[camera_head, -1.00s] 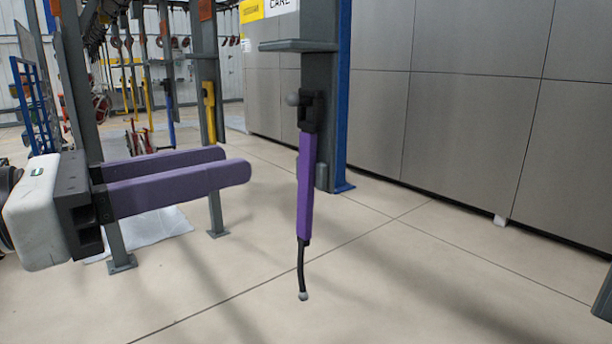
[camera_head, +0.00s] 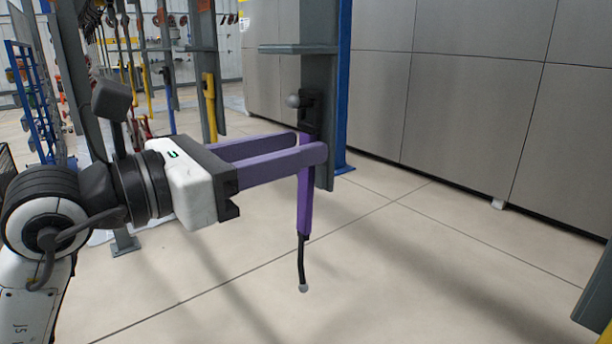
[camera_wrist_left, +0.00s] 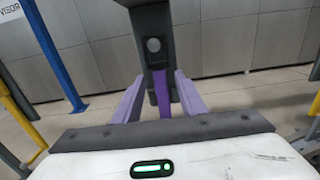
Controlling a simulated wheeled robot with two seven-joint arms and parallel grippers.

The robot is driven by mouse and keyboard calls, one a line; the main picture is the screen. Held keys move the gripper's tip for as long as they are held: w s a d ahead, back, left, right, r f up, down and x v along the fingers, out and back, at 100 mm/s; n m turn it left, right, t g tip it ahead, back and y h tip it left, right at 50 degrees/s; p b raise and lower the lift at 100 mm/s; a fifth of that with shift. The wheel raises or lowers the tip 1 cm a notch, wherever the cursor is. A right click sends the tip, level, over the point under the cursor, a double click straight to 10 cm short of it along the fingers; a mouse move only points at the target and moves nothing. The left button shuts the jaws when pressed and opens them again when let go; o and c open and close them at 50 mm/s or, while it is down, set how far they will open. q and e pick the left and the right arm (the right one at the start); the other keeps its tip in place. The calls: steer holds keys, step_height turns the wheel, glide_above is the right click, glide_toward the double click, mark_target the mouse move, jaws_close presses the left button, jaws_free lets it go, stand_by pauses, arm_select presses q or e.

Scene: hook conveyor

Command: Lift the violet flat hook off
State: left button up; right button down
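The violet flat hook (camera_head: 305,205) hangs upright against a grey post (camera_head: 321,75). Its black top end (camera_head: 310,108) has a grey ball beside it, and a thin black rod with a small ball tip hangs below. My left gripper (camera_head: 309,146) comes in level from the left, its two long violet fingers on either side of the hook's upper part. In the left wrist view the hook (camera_wrist_left: 161,92) stands between the two spread fingers, with gaps visible at both sides. The near finger hides part of the hook in the head view. My right gripper is not in view.
A grey ledge (camera_head: 299,49) juts from the post above the hook. A blue column (camera_head: 343,100) stands behind it, and grey wall panels (camera_head: 470,110) fill the right. Racks with hanging tools and yellow posts (camera_head: 210,105) stand at the left. The floor below is clear.

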arm_select(q)
steer(key=shift+c, duration=0.3)
jaws_close()
steer(key=shift+r, duration=0.15)
